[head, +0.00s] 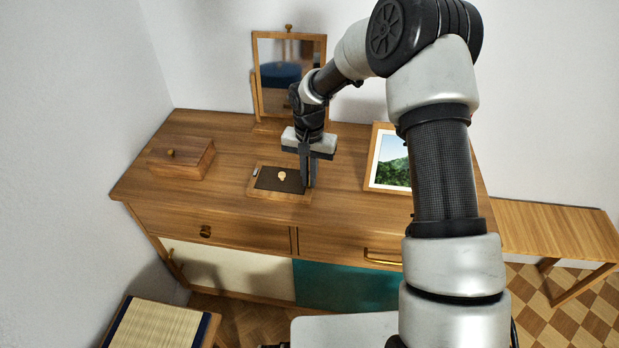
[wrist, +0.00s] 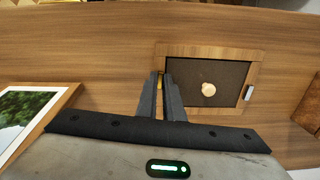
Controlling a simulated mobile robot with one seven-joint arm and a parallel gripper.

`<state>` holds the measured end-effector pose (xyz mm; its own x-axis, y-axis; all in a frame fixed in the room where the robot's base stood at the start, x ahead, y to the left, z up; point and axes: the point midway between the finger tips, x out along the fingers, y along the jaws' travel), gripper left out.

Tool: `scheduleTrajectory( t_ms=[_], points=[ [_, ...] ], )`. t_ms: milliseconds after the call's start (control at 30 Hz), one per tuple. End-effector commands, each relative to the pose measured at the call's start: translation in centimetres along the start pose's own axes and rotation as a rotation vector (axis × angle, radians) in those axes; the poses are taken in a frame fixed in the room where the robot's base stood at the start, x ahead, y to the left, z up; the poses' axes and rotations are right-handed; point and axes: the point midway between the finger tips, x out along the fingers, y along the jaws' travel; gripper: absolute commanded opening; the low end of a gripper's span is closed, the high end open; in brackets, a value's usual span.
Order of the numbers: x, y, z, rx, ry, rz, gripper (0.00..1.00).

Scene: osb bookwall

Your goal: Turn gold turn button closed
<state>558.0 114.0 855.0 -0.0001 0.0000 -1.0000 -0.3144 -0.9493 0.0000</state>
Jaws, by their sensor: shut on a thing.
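A small wooden frame (head: 257,193) with a dark panel (head: 268,183) lies flat on the dresser top. A pale gold round knob (head: 281,176) sits on the panel; it also shows in the wrist view (wrist: 208,89). My gripper (head: 308,184) points down at the frame's right edge in the head view. In the wrist view, my gripper (wrist: 163,76) has its fingers shut on a small gold piece, the gold turn button (wrist: 160,83), at the frame's left edge. The fingers hide most of it, so its angle cannot be told.
A silver piece (wrist: 249,93) sits on the frame's opposite edge. A wooden box (head: 182,158) stands left, a mirror (head: 290,75) behind, and a landscape picture (head: 393,159) right. The dresser top (head: 222,145) is clear between the box and frame.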

Motion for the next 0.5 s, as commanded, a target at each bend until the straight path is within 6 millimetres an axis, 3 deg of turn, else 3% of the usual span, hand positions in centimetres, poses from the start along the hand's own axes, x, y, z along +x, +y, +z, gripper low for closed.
scheduleTrajectory(
  t_ms=[500],
  points=[
    [0.07,-0.62,-0.13,0.443,0.002,0.0,0.0]
  ],
)
